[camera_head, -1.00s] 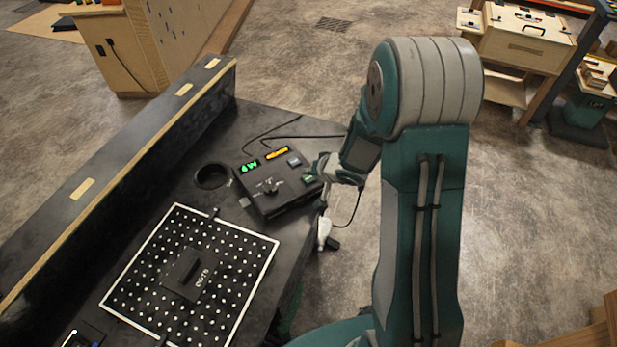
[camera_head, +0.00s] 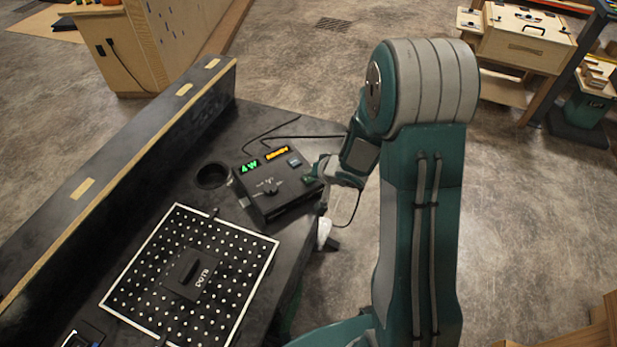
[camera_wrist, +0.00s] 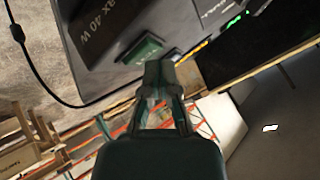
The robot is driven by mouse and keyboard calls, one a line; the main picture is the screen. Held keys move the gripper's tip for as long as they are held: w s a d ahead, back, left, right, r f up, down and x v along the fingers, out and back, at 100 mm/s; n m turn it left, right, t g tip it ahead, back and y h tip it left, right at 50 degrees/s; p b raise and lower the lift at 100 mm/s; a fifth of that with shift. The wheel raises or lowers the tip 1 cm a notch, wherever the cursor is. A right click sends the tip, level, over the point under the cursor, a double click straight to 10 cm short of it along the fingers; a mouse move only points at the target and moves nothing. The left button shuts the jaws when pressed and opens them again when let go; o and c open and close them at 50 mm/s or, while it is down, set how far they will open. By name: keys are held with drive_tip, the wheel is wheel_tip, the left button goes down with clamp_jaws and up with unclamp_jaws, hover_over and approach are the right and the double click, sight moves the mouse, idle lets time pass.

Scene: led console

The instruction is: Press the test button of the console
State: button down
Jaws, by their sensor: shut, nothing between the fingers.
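The black console (camera_head: 262,202) stands on the dark bench, with a lit green display (camera_head: 249,167), a lit orange display (camera_head: 277,153), a knob (camera_head: 270,188) and a grey-blue button (camera_head: 294,162). A green button (camera_head: 307,179) sits at its right edge; it also shows large in the wrist view (camera_wrist: 139,50). I cannot read a test label on either button. My gripper (camera_head: 318,170) is shut and empty at the console's right side. In the wrist view its fingertips (camera_wrist: 160,68) are close beside the green button; I cannot tell whether they touch it.
A perforated board (camera_head: 150,232) with a white border and a black block (camera_head: 190,275) lies nearer on the bench. A round dark ring (camera_head: 212,176) is left of the console. Cables run behind it. A raised ledge (camera_head: 120,165) bounds the bench's left side.

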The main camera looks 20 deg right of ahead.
drive_tip(key=shift+f, duration=0.5)
idle(0.8)
drive_tip(key=shift+r, duration=0.9)
drive_tip(key=shift+r, duration=2.5)
